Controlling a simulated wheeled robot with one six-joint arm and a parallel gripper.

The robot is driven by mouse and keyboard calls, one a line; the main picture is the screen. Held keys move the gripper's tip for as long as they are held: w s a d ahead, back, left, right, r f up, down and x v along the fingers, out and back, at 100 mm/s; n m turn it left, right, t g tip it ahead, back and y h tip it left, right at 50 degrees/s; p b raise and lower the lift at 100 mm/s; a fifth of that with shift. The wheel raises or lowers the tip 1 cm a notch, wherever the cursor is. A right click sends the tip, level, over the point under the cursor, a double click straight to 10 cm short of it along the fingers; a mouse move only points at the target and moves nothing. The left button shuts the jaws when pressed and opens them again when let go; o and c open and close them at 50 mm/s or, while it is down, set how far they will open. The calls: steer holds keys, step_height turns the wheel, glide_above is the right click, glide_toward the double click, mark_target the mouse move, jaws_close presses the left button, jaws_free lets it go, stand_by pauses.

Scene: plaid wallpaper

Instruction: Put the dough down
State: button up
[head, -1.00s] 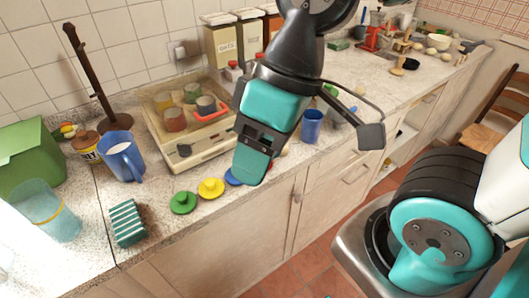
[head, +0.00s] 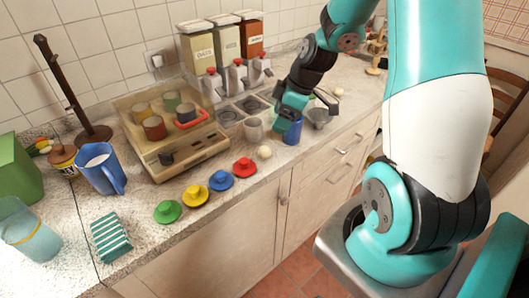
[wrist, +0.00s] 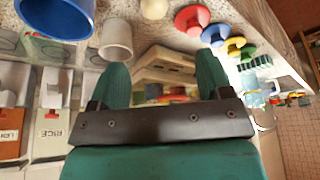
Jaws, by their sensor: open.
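A small pale ball (head: 264,152), which looks like the dough, rests on the counter (head: 236,200) near its front edge, right of a red knobbed lid (head: 244,167). It also shows at the top of the wrist view (wrist: 154,8). My gripper (head: 281,126) is above the counter behind and right of the ball, by a grey cup (head: 253,129) and a blue cup (head: 293,132), apart from the ball. In the wrist view my gripper's fingers (wrist: 163,75) are spread with nothing held between them. Another pale ball (head: 337,92) lies farther back.
Blue, yellow (head: 195,195) and green lids line the front edge. A tray of jars (head: 150,115), dispensers (head: 238,77) and canisters (head: 226,40) stand behind. A blue pitcher (head: 100,170) and striped sponge (head: 111,236) are left. A grey bowl (head: 320,116) stands right of the blue cup.

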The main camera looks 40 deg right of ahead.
steer(key=p, duration=0.1)
glide_toward(262, 154)
steer(key=shift+w+a+f, duration=0.25)
steer(key=shift+a+f, duration=0.4)
steer(key=shift+a, duration=0.1)
steer(key=shift+d+p+x, duration=0.15)
steer(key=shift+p+x, duration=0.2)
steer(key=shift+x, duration=0.55)
steer(key=shift+d+p+x, duration=0.15)
steer(key=shift+p+x, duration=0.15)
steer(key=shift+x, duration=0.6)
steer(key=shift+d+p+x, duration=0.2)
steer(key=shift+p+x, duration=0.15)
steer(key=shift+x, duration=0.55)
steer(key=c, duration=1)
steer(key=shift+c, duration=0.2)
